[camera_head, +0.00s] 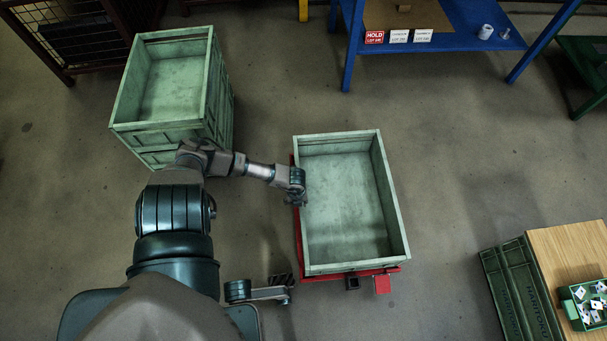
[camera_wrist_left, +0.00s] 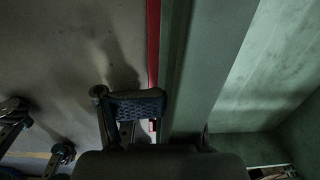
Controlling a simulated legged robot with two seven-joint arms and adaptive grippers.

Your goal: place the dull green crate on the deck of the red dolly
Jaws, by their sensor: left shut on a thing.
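The dull green crate (camera_head: 345,205) is empty and upright over the red dolly (camera_head: 382,284). Red edges of the dolly show along its left and near sides; the crate hides most of the deck. I cannot tell whether the crate touches it. My left gripper (camera_head: 298,198) is shut on the crate's left wall, near its middle. In the left wrist view a finger pad (camera_wrist_left: 137,105) lies outside the crate wall (camera_wrist_left: 205,60); the other finger is hidden. My right gripper (camera_head: 283,282) is apart from the crate, near its near left corner, with fingers spread.
Another green crate (camera_head: 118,115) stands at upper left. A blue table (camera_head: 465,20) with signs is at the back. A wood-topped green stand (camera_head: 560,250) with a parts bin (camera_head: 572,309) is at lower right. Floor right of the dolly is clear.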

